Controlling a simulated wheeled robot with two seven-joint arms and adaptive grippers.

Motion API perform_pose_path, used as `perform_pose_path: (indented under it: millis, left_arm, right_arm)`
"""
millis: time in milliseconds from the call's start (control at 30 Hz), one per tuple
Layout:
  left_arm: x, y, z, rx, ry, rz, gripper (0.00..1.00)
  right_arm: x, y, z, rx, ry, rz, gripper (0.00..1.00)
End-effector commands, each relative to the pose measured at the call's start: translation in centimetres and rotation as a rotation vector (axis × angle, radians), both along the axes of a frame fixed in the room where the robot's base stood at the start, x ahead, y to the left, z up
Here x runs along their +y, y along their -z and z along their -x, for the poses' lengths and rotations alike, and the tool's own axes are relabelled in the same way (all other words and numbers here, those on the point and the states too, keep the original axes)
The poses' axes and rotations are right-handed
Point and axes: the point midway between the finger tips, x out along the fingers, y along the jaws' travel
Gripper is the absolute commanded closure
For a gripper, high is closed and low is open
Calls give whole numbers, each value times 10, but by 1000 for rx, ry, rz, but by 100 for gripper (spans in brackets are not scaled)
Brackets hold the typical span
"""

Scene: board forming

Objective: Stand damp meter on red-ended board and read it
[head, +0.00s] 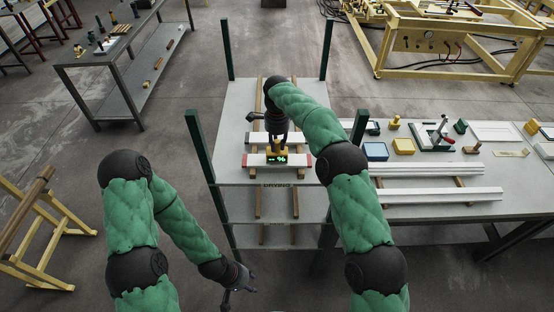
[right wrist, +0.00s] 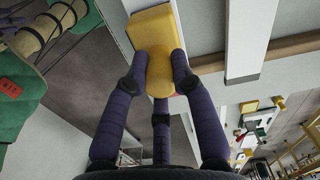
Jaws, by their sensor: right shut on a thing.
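The yellow damp meter (head: 277,150) stands upright at the middle of the red-ended board (head: 256,161), on the rack's top shelf, and seems to touch it. Its dark front display is lit with green digits that look like 96, though they are small. My right gripper (head: 277,141) comes down from above and is shut on the meter. The right wrist view shows its fingers around the meter's yellow knob (right wrist: 160,82), below the wider yellow body (right wrist: 152,28). My left gripper (head: 238,290) is empty, fingers apart, low in front of the rack.
Another pale board (head: 258,138) lies behind the red-ended one. Green posts (head: 200,150) stand at the rack's corners. A bench (head: 430,215) on the right holds long white boards (head: 440,195), a blue box (head: 376,151) and a yellow box (head: 404,146). Wooden trestle (head: 40,225) at left.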

Motion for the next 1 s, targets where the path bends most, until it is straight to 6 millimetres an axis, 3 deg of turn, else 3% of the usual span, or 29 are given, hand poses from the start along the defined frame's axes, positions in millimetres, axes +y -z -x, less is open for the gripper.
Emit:
perform_pose_path:
  millis: [600, 633, 700, 967, 1000]
  left_arm:
    - [0, 2, 0, 0, 0, 0, 60]
    - [0, 2, 0, 0, 0, 0, 60]
    - [0, 2, 0, 0, 0, 0, 60]
    - [0, 2, 0, 0, 0, 0, 60]
    - [0, 2, 0, 0, 0, 0, 60]
  right_arm:
    - [0, 5, 0, 0, 0, 0, 100]
    - [0, 5, 0, -1, 0, 0, 69]
    - [0, 5, 0, -1, 0, 0, 49]
    - [0, 5, 0, 0, 0, 0, 47]
    - [0, 5, 0, 1, 0, 0, 36]
